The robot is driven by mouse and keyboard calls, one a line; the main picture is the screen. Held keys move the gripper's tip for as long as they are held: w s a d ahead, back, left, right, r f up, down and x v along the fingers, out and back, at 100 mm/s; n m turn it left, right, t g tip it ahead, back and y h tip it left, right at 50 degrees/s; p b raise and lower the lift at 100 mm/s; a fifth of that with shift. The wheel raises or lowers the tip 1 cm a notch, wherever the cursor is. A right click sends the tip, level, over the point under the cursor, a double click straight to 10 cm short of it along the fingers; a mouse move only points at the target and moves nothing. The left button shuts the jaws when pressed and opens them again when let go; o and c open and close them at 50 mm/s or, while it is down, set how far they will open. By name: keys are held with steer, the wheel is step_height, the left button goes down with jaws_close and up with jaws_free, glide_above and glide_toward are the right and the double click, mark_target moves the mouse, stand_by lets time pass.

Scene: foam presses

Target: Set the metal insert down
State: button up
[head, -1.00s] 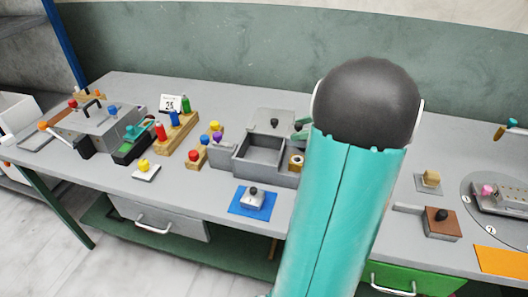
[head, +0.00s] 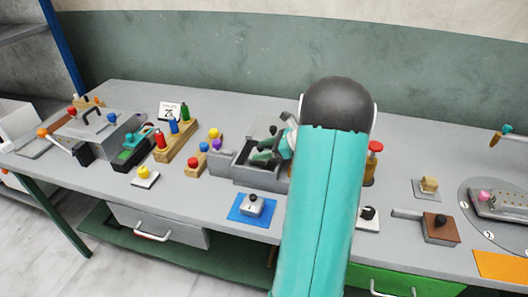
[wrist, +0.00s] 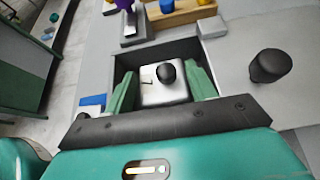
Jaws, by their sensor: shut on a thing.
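The metal insert (wrist: 160,93), a pale metal block with a black knob, sits between the two green fingers of my gripper (wrist: 163,92) in the wrist view. My gripper is shut on it. Both are inside the outline of an open grey box (wrist: 125,66); whether the insert touches the floor cannot be told. In the head view my gripper (head: 266,152) is over the grey box (head: 258,175), and my arm hides the box's right part. A similar metal block with a black knob (head: 253,204) rests on a blue mat (head: 236,213) in front of the box.
A grey lid with a black knob (wrist: 268,66) lies right beside the box in the wrist view. A purple-knobbed piece (head: 216,145) and a wooden block with a red knob (head: 193,168) stand close left. A red-topped post (head: 375,148) stands right of my arm.

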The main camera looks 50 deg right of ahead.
steer(key=shift+f, duration=0.4)
steer(key=shift+s+f, duration=0.1)
steer(key=shift+f, duration=0.05)
